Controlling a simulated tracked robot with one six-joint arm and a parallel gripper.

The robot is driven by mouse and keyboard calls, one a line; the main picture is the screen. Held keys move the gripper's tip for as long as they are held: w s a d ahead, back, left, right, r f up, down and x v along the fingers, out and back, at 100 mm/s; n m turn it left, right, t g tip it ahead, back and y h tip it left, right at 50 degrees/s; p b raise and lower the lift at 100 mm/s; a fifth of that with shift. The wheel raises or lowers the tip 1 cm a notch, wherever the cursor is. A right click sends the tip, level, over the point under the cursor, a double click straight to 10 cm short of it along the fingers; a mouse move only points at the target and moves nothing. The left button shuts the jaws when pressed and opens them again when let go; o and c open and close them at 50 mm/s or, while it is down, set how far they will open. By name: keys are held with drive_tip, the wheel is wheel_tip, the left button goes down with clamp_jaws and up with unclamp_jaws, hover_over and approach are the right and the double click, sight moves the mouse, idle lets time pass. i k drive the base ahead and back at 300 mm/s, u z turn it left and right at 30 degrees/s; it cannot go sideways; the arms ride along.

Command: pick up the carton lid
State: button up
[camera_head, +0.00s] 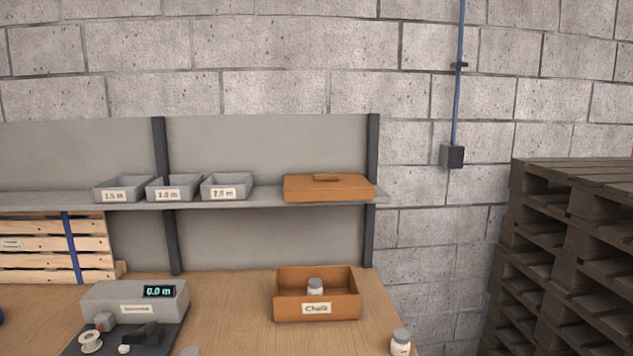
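The carton lid (328,189) is a flat orange-brown piece with a small raised grip on top. It lies on the right end of the grey shelf, above the workbench. An open box of the same colour, labelled "Chalk" (344,309), stands on the bench below it. A small white-capped jar (315,286) is inside that box. My gripper is not in view.
Several grey labelled bins (226,193) stand left of the lid on the shelf (265,196). A grey device reading 0.0 m (110,298) and a jar (400,342) are on the bench (232,300). Stacked pallets (575,240) stand at right.

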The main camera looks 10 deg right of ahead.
sight(313, 187)
drive_tip(key=z, duration=0.05)
drive_tip(key=i, duration=1.15)
